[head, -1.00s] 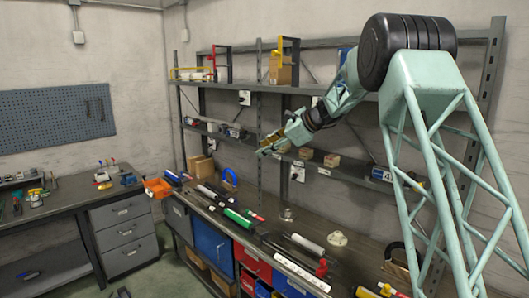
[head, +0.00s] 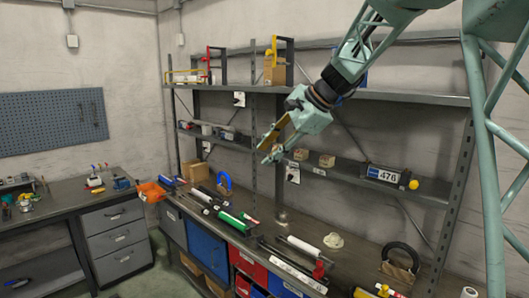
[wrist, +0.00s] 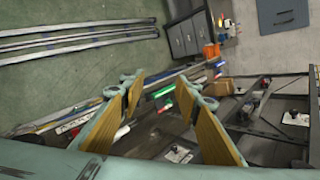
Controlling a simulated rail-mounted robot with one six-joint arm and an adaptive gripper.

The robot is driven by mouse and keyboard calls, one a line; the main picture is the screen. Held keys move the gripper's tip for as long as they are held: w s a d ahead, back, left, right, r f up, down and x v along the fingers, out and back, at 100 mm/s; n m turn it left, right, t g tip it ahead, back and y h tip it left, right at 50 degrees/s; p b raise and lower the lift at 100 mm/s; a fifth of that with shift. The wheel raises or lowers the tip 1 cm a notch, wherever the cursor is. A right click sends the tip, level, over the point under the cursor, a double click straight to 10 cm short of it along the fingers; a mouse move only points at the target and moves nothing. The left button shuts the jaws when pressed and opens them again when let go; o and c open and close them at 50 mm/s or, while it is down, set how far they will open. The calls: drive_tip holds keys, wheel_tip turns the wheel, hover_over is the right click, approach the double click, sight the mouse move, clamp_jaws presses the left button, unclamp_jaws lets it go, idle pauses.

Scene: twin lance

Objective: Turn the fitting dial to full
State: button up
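My gripper (head: 266,152) hangs in front of the shelf unit, pointing down and left. Its yellow-padded fingers are apart with nothing between them. In the wrist view, the open fingers (wrist: 160,92) show above the bench and floor. I cannot tell for sure which thing is the fitting dial. A dark box labelled 476 (head: 385,175) stands on the middle shelf, right of my gripper and apart from it. A yellow knob (head: 414,184) sits at its right end. Any marks on the knob are too small to read.
The long workbench (head: 360,250) holds tubes, a green roll (head: 235,223), a white flanged piece (head: 333,240) and a black ring on a stand (head: 402,258). The shelf unit (head: 430,98) stands behind it. A second bench with drawers (head: 116,215) is at left.

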drive_tip(key=s+d+n+h+b, duration=0.2)
drive_tip(key=s+d+n, duration=0.15)
drive_tip(key=s, duration=1.35)
drive_tip(key=s+d+f+n+h+b, duration=0.1)
drive_tip(key=s+d+f+n+b, duration=0.1)
drive_tip(key=s, duration=1.2)
drive_tip(key=s+d+f+n+h+b, duration=0.2)
drive_tip(key=s+d+f+n, duration=0.2)
drive_tip(key=s+f, duration=0.5)
drive_tip(key=s+d+f+n+g+h+b, duration=0.1)
drive_tip(key=s+d+f+n, duration=0.3)
drive_tip(key=s, duration=1.5)
drive_tip(key=shift+d+f+h+b, duration=0.4)
drive_tip(key=shift+d+f+b, duration=0.45)
drive_tip(key=shift+d, duration=0.3)
drive_tip(key=shift+c, duration=1.3)
drive_tip(key=shift+a, duration=0.15)
